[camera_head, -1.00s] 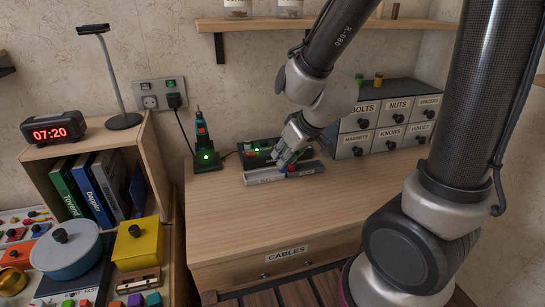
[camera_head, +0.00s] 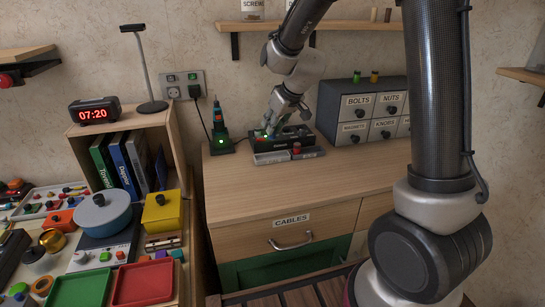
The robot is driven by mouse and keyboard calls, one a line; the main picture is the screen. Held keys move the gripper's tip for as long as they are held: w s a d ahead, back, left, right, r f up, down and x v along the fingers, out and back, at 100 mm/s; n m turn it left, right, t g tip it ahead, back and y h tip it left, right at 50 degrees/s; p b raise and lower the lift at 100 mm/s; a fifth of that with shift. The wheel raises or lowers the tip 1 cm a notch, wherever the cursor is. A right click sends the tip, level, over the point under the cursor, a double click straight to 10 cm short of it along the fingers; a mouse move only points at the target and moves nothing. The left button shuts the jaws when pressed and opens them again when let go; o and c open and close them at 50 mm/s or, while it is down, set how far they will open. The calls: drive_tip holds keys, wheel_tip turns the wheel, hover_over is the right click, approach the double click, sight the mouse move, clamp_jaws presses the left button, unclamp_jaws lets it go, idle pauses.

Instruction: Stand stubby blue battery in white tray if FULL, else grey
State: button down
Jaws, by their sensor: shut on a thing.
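My gripper (camera_head: 269,133) points down at the dark device with small green lights (camera_head: 296,133) at the back of the wooden bench. It is shut, and the blue battery is too small and covered by the fingers to make out. In front of the device lie two low trays side by side, a paler one (camera_head: 271,159) on the left and a darker grey one (camera_head: 313,153) on the right. A small red battery (camera_head: 296,148) stands where they meet. The tray labels are too small to read.
A cordless screwdriver (camera_head: 218,122) stands on a dock with a green light left of the device. A labelled drawer cabinet (camera_head: 368,110) stands to the right. The front of the bench top (camera_head: 300,188) is clear. A shelf (camera_head: 345,26) hangs above.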

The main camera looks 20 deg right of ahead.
wheel_tip(320, 180, down, 8)
drive_tip(key=shift+r, duration=0.1)
idle(0.4)
drive_tip(key=c, duration=1.3)
unclamp_jaws()
drive_tip(key=shift+o, duration=0.2)
drive_tip(key=shift+s+r, duration=0.15)
drive_tip(key=shift+r, duration=0.1)
drive_tip(key=s+d+r+m, duration=0.1)
drive_tip(key=s+d+r, duration=0.3)
drive_tip(key=s+r, duration=0.4)
drive_tip(key=s+d+r, duration=0.3)
drive_tip(key=s+r, duration=0.5)
drive_tip(key=r, duration=0.1)
drive_tip(key=s+d+r+m+g+h, duration=0.1)
drive_tip(key=s+d, duration=0.2)
drive_tip(key=s, duration=0.5)
drive_tip(key=s+d+r+m+g+h, duration=0.1)
drive_tip(key=s+d, duration=0.3)
drive_tip(key=s, duration=0.5)
drive_tip(key=shift+s+d+m, duration=0.25)
drive_tip(key=shift+s+m, duration=0.05)
drive_tip(key=shift+m, duration=0.5)
